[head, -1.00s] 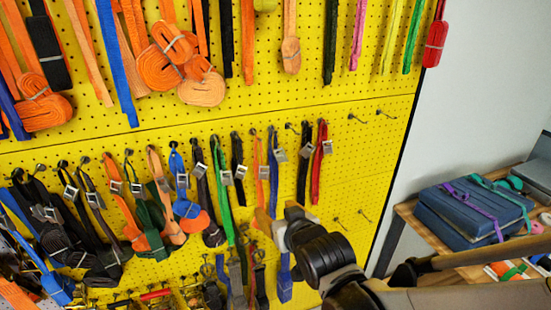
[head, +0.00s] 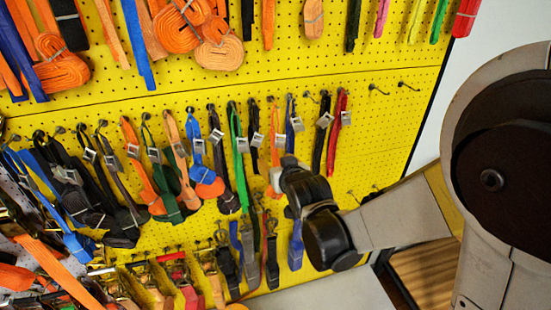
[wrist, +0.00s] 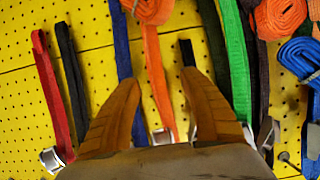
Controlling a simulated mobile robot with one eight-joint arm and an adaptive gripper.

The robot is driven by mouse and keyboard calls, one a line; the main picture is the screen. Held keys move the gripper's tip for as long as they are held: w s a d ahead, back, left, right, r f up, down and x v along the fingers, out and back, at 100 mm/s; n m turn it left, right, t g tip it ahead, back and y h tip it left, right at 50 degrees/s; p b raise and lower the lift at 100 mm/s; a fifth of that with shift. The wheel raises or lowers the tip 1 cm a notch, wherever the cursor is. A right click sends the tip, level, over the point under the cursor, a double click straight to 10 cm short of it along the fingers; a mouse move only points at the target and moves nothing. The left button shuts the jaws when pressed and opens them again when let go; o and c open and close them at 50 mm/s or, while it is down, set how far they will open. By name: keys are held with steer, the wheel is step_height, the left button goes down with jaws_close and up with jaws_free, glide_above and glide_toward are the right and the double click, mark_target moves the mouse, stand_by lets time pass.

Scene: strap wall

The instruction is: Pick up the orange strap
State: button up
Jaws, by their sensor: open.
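A thin orange strap (head: 274,128) with a metal buckle hangs from a hook in the middle row of the yellow pegboard. In the wrist view the orange strap (wrist: 158,85) runs between the two tan fingers of my gripper (wrist: 160,78), which are apart. A buckle shows at its end near the palm. In the head view my gripper (head: 285,172) is at the lower part of this strap and hides some of it. I cannot tell whether a finger touches it.
A blue strap (wrist: 123,50) and a black strap (wrist: 188,55) hang close on either side, near the fingers. A green strap (head: 240,160) and a red strap (head: 335,130) hang nearby. Coiled orange straps (head: 178,30) hang above. More straps crowd the lower left.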

jaws_close()
steer(key=shift+r, duration=0.15)
